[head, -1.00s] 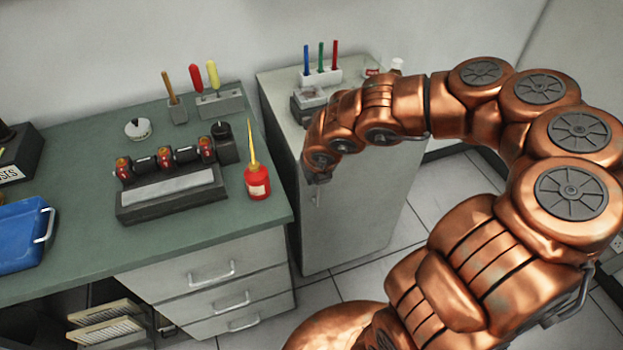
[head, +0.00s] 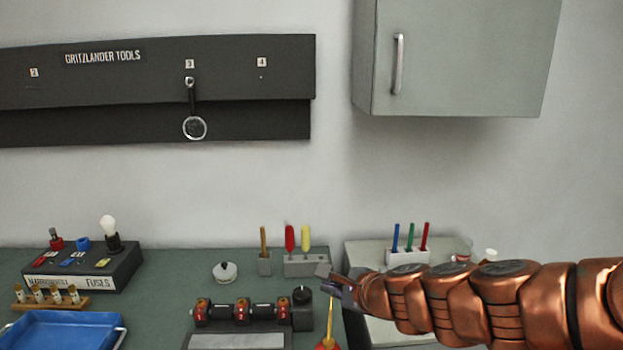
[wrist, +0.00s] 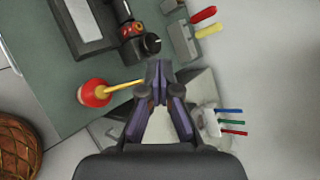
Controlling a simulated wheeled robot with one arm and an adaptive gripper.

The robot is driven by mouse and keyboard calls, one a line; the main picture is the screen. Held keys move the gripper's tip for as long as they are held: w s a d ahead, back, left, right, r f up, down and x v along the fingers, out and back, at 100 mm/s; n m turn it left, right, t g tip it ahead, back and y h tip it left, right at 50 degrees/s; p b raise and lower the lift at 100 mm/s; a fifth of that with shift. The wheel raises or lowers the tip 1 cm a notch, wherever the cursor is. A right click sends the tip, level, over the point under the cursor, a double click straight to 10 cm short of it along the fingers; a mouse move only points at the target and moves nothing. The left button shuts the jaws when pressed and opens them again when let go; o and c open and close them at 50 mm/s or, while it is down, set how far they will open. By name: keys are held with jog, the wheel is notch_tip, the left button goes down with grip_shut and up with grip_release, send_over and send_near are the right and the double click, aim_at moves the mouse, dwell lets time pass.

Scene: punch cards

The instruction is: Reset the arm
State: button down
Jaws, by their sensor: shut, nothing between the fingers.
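My copper-coloured arm reaches in from the right in the head view. My gripper (head: 333,283) is at its left end, above the right part of the green workbench (head: 160,262). In the wrist view my gripper (wrist: 159,68) has its two fingers together with nothing between them. The red oil can with a yellow spout (wrist: 95,92) is left of the fingers in the wrist view. Its lower part is cut off by the frame in the head view.
A dark device with red-and-black rollers (head: 243,312) stands left of my gripper. Screwdrivers in a grey holder (head: 306,265) stand behind it. A pen holder (head: 408,256) is on the grey cabinet. A wall cupboard (head: 455,60), tool board (head: 150,75), fuse box (head: 85,268) and blue tray (head: 65,330) also show.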

jog(key=s+a+f+n+g, duration=0.25)
jog(key=s+n+g, duration=0.35)
jog(key=s+n, duration=0.85)
jog(key=s+d+f+n+g+h, duration=0.2)
jog(key=s+d+h, duration=0.1)
jog(key=s+d, duration=0.5)
jog(key=s+d+f+n+g+h, duration=0.2)
jog(key=s+d+f+g+h, duration=0.1)
jog(key=s+d, duration=0.5)
jog(key=s, duration=0.2)
jog(key=shift+s+d+f+g+h, duration=0.2)
jog(key=shift+s+d+g+h, duration=0.1)
jog(key=shift+s, duration=0.05)
jog(key=shift+n, duration=0.25)
